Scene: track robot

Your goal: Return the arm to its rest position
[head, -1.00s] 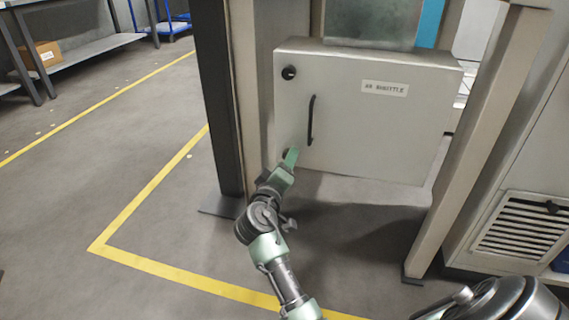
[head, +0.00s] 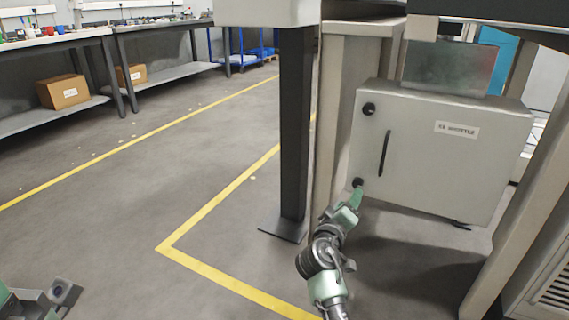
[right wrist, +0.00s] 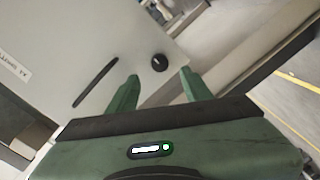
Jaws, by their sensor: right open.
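My right gripper (head: 356,197) is at the lower left corner of a pale grey cabinet (head: 430,155), next to a lower black knob (head: 358,183). In the right wrist view its two green fingers (right wrist: 160,82) are open and apart. The knob (right wrist: 160,63) shows in line with the gap between them, and nothing is gripped. I cannot tell whether the fingers touch the cabinet. My right arm (head: 325,265) reaches up from the bottom of the head view.
The cabinet has a black handle (head: 385,153) and an upper black knob (head: 369,109). A dark post (head: 294,120) and a beige upright (head: 530,220) stand on either side. Open floor (head: 110,200) with yellow lines lies to the left. Shelves with boxes (head: 63,91) stand behind.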

